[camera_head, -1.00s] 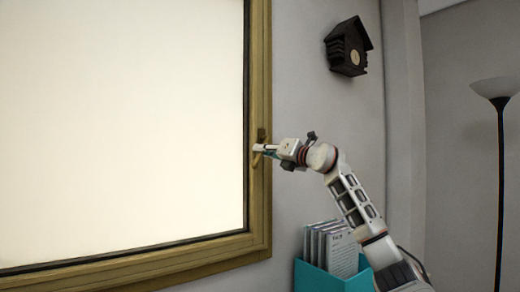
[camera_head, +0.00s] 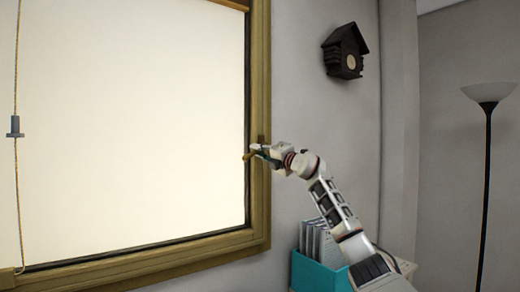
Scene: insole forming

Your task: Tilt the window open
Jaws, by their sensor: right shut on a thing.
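The window (camera_head: 130,130) fills the left of the head view, with a bright pane in a wooden frame (camera_head: 259,90). Its sash looks closed against the frame. The window handle (camera_head: 248,156) is on the right side of the frame and points roughly left. My right gripper (camera_head: 258,150) is shut on the handle, and the fingers cover part of it. My left gripper is not in view.
A teal file box (camera_head: 318,274) with folders stands below my right arm. A dark birdhouse-shaped clock (camera_head: 345,52) hangs on the wall. A floor lamp (camera_head: 487,150) stands at the far right. A cord with a small grey piece (camera_head: 15,127) hangs at the left.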

